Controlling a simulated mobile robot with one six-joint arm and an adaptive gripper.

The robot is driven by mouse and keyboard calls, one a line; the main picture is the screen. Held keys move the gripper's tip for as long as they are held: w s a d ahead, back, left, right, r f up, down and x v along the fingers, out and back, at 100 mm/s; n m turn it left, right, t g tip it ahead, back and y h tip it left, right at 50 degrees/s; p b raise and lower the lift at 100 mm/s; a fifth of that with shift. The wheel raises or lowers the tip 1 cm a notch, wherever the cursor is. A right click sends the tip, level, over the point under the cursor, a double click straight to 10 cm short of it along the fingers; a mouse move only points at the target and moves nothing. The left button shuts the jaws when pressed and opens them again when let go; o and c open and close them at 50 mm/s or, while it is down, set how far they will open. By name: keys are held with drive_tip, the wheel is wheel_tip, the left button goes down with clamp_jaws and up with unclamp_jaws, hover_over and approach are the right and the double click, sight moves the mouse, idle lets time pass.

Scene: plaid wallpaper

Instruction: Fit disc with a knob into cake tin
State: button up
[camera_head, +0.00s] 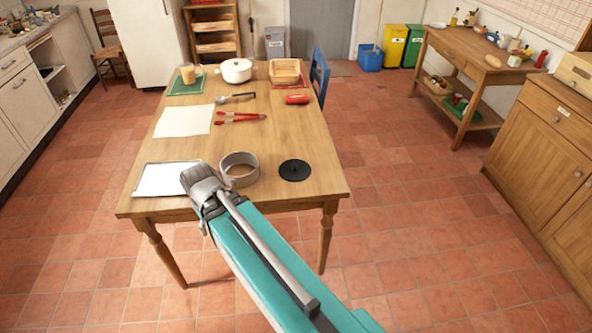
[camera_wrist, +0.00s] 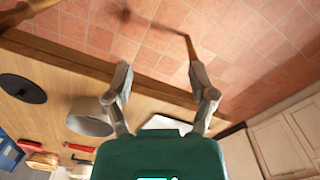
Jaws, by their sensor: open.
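The black disc with a small knob (camera_head: 295,170) lies flat near the right front of the wooden table. In the wrist view it is at the left edge (camera_wrist: 22,89). The cake tin, a grey open ring (camera_head: 243,181), stands left of the disc, apart from it. It also shows in the wrist view (camera_wrist: 86,126), just left of one finger. My gripper (camera_head: 200,183) is over the front of the table, left of the tin and above the edge of the white tray. In the wrist view my gripper (camera_wrist: 162,82) has its fingers spread, with nothing between them.
A white tray (camera_head: 158,180) lies left of the tin. Farther back are a white sheet (camera_head: 184,121), red tongs (camera_head: 240,118), a ladle, a red item (camera_head: 297,99), a white pot (camera_head: 236,71), a basket and a mug. Bare table surrounds the disc.

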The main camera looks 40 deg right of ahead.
drive_tip(key=w+d+m+h, duration=0.1)
drive_tip(key=w+d+m, duration=0.2)
drive_tip(key=w+d, duration=0.1)
drive_tip(key=m+h+b, duration=0.5)
drive_tip(key=m, duration=0.9)
approach(293, 167)
drive_tip(key=v, duration=0.4)
drive_tip(key=shift+s+a+f, duration=0.1)
drive_tip(key=shift+s+f, duration=0.05)
drive_tip(key=shift+f, duration=0.15)
drive_tip(key=shift+f, duration=0.1)
drive_tip(key=b+x, duration=0.6)
drive_tip(key=x, duration=0.1)
drive_tip(key=shift+f, duration=0.3)
drive_tip(key=shift+d+f+b, duration=0.35)
drive_tip(key=shift+d+b, duration=0.05)
drive_tip(key=shift+b, duration=0.1)
drive_tip(key=shift+d+b+x, duration=0.25)
drive_tip(key=shift+b+x, duration=1.9)
drive_tip(key=shift+x, duration=0.45)
